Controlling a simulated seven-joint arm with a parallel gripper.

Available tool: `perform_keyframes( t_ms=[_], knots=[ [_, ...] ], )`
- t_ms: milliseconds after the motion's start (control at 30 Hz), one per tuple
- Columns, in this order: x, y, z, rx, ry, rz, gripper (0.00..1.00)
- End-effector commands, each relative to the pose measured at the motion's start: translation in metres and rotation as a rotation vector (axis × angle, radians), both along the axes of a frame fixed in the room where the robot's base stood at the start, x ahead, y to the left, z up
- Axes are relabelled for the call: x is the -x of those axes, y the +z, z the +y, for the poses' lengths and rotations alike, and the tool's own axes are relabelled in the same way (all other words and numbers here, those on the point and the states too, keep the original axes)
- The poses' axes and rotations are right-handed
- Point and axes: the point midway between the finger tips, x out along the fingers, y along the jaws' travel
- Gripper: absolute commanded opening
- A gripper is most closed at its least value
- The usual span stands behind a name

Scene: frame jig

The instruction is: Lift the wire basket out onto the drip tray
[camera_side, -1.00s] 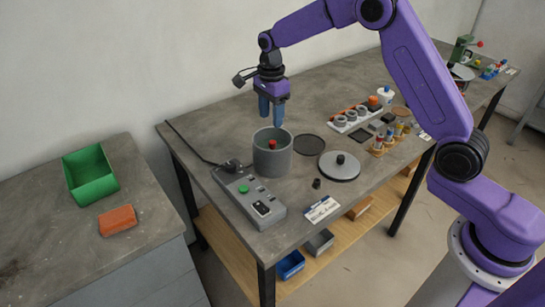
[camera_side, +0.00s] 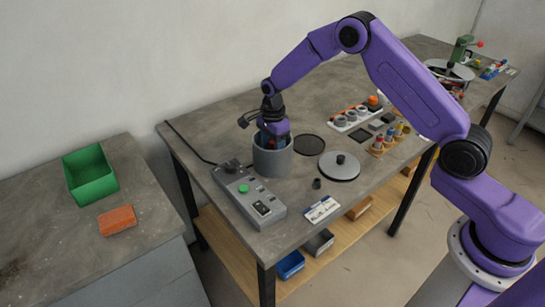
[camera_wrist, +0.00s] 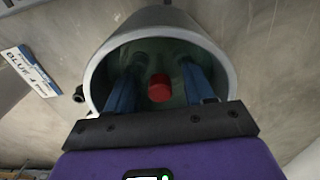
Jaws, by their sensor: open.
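A grey cylindrical pot (camera_side: 272,160) stands on the workbench. My gripper (camera_side: 273,138) points down into its mouth, with the fingertips hidden by the wall in the side view. In the wrist view my open blue fingers (camera_wrist: 158,72) reach inside the pot (camera_wrist: 103,85), one on each side of a red knob (camera_wrist: 160,88), with gaps to both. The knob seems to belong to the basket; no wire mesh can be made out in the greenish interior. A dark, thin round disc (camera_side: 309,145), probably the drip tray, lies flat just right of the pot.
A light grey round lid (camera_side: 339,166) with a black knob lies right of the pot. A control box (camera_side: 248,196) with a green button stands in front. Racks of small parts (camera_side: 357,117) are farther right. A small black cylinder (camera_side: 316,183) stands near the lid.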

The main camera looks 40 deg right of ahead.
Motion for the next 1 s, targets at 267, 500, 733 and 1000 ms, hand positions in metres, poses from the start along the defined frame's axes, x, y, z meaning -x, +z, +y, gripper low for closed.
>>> perform_keyframes(
  t_ms=[267,500,733,1000],
  knots=[
    [0.0,0.0,0.0,0.0,0.001,-0.001,0.36],
    [0.0,0.0,0.0,0.0,0.001,-0.002,0.0],
    [-0.001,0.001,0.001,0.0,0.001,-0.002,0.0],
    [-0.001,0.023,0.001,-0.001,0.002,-0.004,0.0]
  ],
)
